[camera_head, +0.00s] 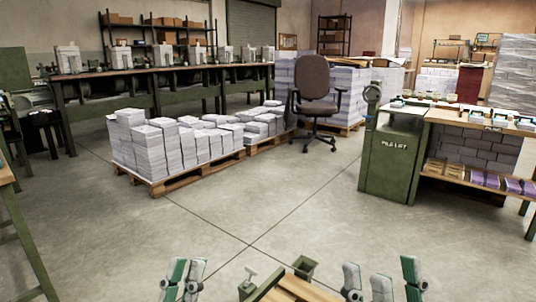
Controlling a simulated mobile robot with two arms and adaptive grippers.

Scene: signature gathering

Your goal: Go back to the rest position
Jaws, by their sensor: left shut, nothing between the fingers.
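My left gripper (184,279) is at the bottom edge, left of centre. Its green and grey fingers point up and stand close together, with nothing between them. My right gripper (397,280) is at the bottom edge, right of centre. Its grey and green fingers stand apart, with clear floor showing between them and nothing held. Both arms are largely below the picture.
A slatted wooden piece (290,290) with green fittings shows between my grippers, cut off below. Paper stacks stand on a wooden pallet (180,184) ahead. A swivel chair (314,78) stands behind it. A green pile lift (391,165) is at right. Floor between is clear.

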